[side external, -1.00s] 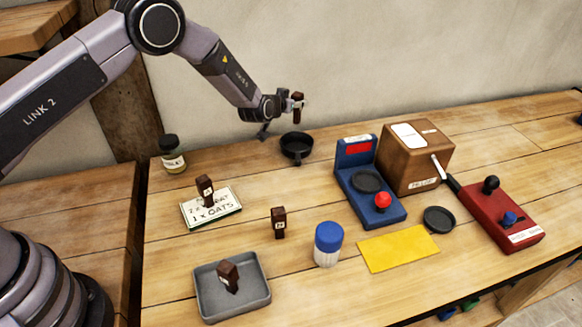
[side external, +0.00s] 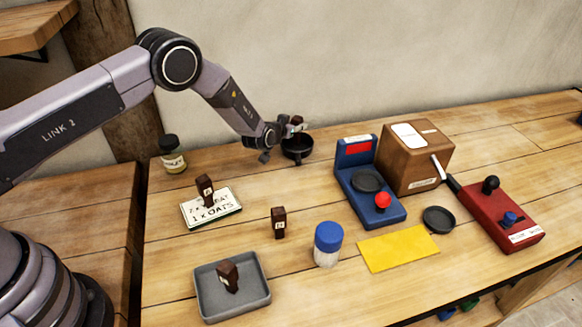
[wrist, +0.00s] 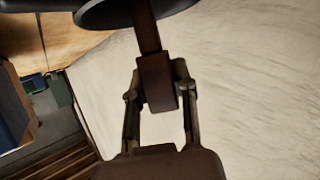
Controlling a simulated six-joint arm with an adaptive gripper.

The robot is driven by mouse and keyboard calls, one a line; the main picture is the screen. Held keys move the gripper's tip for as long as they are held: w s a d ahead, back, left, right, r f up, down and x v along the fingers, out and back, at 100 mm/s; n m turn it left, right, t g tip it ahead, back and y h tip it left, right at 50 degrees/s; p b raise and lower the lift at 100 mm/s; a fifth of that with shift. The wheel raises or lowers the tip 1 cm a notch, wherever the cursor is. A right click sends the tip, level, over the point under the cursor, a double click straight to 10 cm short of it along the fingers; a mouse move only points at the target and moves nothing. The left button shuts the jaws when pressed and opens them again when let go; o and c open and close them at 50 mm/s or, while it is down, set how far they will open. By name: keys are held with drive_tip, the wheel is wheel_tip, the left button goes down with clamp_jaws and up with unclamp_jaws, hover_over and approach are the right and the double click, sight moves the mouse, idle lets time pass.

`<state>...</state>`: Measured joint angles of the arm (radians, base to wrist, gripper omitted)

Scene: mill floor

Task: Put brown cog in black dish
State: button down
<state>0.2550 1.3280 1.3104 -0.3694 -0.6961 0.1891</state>
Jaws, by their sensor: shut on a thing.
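My gripper (side external: 288,130) is at the back of the table, right at the black dish (side external: 298,155). It is shut on a dark brown piece (side external: 297,121), taken as the brown cog. In the wrist view the brown piece (wrist: 155,78) sits between the two fingers (wrist: 158,82), with its narrower shaft reaching to the black dish (wrist: 92,18) at the top edge. The piece is over or in the dish; I cannot tell whether it touches the bottom. Similar brown pieces stand on the card (side external: 205,190), on the table (side external: 279,222) and in the grey tray (side external: 228,276).
A lidded jar (side external: 172,155) stands left of the dish. A blue scale (side external: 372,205) and a brown box (side external: 415,160) stand to its right. A blue-capped jar (side external: 327,246), yellow mat (side external: 398,249), dark saucer (side external: 438,219) and red control box (side external: 500,215) lie nearer the front.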

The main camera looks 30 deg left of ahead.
drive_tip(key=c, duration=0.8)
unclamp_jaws()
drive_tip(key=shift+r, duration=0.1)
drive_tip(key=shift+r, duration=3.65)
drive_tip(key=s+a+r+g+h, duration=0.1)
drive_tip(key=s+r, duration=0.1)
drive_tip(key=r, duration=0.5)
drive_tip(key=s+a+r, duration=0.1)
drive_tip(key=s+r, duration=0.2)
drive_tip(key=r, duration=0.5)
drive_tip(key=s+a+r+g, duration=0.2)
drive_tip(key=s+a+r, duration=0.2)
drive_tip(key=s+r, duration=0.7)
drive_tip(key=s+a+r+g, duration=0.1)
drive_tip(key=s+a+r, duration=0.1)
drive_tip(key=s, duration=0.6)
drive_tip(key=s+a+r+g, duration=0.1)
drive_tip(key=s+a+r, duration=0.1)
drive_tip(key=s, duration=0.6)
drive_tip(key=s+a+f+g, duration=0.1)
drive_tip(key=s, duration=0.9)
drive_tip(key=s+a+f+g+y, duration=0.1)
drive_tip(key=s+a+f, duration=0.1)
drive_tip(key=s, duration=0.9)
drive_tip(key=shift+f+g, duration=0.2)
drive_tip(key=shift+g, duration=0.2)
